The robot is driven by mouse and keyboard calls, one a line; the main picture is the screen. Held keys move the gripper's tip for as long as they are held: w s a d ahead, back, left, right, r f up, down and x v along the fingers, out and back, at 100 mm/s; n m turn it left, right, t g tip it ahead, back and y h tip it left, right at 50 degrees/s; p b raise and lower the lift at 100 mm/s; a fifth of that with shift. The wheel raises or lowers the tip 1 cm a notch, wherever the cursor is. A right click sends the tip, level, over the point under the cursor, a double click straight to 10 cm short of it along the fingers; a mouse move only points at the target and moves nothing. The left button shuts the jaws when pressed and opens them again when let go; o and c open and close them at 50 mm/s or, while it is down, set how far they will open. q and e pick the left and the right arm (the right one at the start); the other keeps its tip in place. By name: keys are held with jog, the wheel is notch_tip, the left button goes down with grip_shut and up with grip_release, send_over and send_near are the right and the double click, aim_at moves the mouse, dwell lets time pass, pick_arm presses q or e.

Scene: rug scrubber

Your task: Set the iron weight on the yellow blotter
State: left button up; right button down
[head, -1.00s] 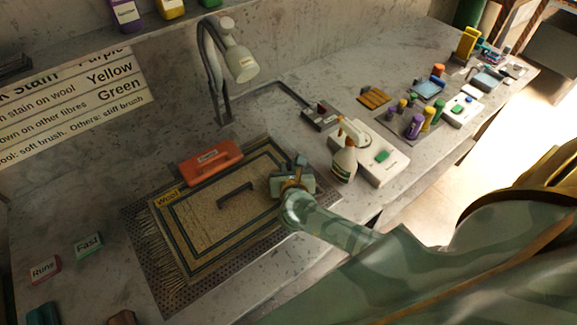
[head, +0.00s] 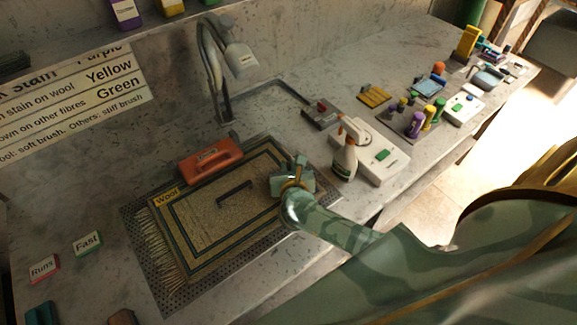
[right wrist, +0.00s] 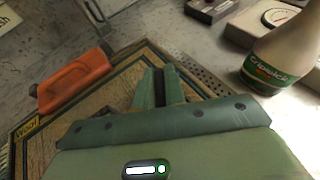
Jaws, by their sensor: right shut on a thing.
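My right gripper (head: 302,165) is over the right part of the framed rug, beside the white spray bottle. It also shows in the right wrist view (right wrist: 160,80), its green fingers close together. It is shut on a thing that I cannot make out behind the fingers. I cannot pick out the iron weight for certain. A dark bar with bent ends (head: 234,193) lies on the rug. A flat yellow-orange pad (head: 375,95), possibly the yellow blotter, lies on the counter beyond the spray bottle. My left gripper is not in view.
The rug (head: 195,232), marked Wool, lies on a perforated plate. A red-orange block with a handle (head: 212,155) sits at its back edge. A spray bottle (head: 345,158) and a white device (head: 385,160) stand to the right. Several small bottles (head: 427,118) stand farther right.

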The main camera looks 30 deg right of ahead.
jog(key=shift+f, duration=0.2)
jog(key=c, duration=1.4)
grip_release()
jog(key=shift+s+f, duration=0.1)
jog(key=shift+f, duration=0.05)
jog(key=v, duration=1.6)
jog(key=shift+a, duration=0.2)
